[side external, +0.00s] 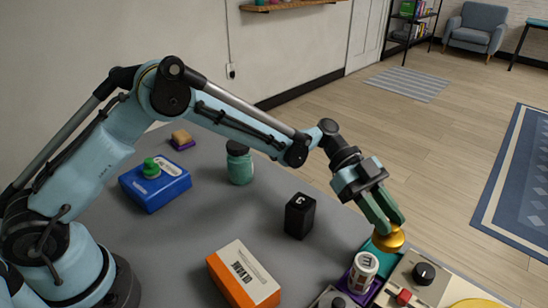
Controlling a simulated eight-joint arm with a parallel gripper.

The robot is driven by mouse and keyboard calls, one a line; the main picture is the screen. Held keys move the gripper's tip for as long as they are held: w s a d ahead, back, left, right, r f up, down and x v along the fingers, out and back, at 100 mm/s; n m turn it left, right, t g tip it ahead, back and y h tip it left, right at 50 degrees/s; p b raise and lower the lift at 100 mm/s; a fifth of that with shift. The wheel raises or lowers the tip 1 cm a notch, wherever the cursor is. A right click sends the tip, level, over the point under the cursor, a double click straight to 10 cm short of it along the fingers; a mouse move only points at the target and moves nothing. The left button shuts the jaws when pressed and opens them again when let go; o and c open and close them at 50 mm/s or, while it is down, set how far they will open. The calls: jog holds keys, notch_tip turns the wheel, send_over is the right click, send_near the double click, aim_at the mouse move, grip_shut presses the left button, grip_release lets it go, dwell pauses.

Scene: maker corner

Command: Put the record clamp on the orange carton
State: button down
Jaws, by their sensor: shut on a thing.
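My gripper (388,228) is at the right of the table, pointing down, with its green fingers shut on a round gold piece. This gold piece (390,240) looks like the record clamp. It is held beside a teal surface and above the beige device at the front right; I cannot tell whether it touches anything below. The orange carton (230,283) lies at the front middle of the table, with a white and orange top bearing dark lettering. Its visible top is bare. My gripper is well to the right of it.
A black box (299,216) stands between carton and gripper. A white can (363,270) and a beige device (432,283) with knobs are at front right. A green jar (239,163), a blue box (155,188) with a green knob and a tan block (181,137) stand farther back.

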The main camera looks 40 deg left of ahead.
aim_at(377, 235)
jog(key=shift+f, duration=2.65)
jog(key=shift+f, duration=0.15)
jog(key=c, duration=0.9)
grip_release()
